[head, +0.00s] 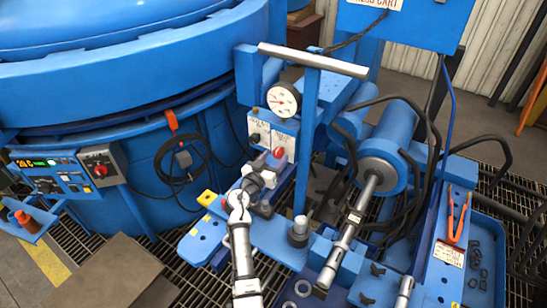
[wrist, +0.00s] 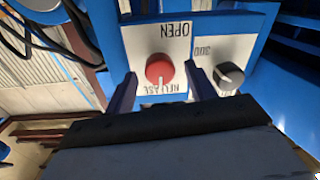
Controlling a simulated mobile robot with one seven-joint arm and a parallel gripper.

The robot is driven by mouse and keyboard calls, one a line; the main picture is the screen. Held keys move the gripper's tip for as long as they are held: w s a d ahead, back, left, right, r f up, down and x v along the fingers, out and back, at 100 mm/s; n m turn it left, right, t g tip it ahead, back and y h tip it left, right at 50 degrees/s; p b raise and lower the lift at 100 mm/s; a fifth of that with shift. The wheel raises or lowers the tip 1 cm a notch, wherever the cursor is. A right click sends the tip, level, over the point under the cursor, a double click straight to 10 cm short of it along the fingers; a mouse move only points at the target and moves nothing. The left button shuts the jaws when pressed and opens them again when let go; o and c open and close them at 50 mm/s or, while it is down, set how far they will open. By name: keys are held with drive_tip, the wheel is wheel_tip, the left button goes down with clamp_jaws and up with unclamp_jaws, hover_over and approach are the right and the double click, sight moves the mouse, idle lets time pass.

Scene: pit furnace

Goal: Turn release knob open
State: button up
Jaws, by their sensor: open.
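The release knob (wrist: 159,68) is a round red knob on a white panel (wrist: 135,45) in the wrist view. The panel's lettering is upside down there, with OPEN above the knob and a partly hidden word that seems to be RELEASE below it. A pale mark shows on the knob's lower part. My gripper (wrist: 161,88) is open, with one dark finger to the left of the knob and one to the right. Gaps show between fingers and knob. In the head view the red knob (head: 279,152) sits just beyond my gripper (head: 271,163), which partly covers the panel.
A dark knob (wrist: 228,75) on a neighbouring white panel is close to my right finger. A dial gauge (head: 282,99) stands above the panels. A blue post with a metal T-bar (head: 312,60) rises close to the right. The large blue furnace (head: 130,80) fills the left.

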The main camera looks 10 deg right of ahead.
drive_tip(key=shift+c, duration=0.3)
drive_tip(key=c, duration=0.9)
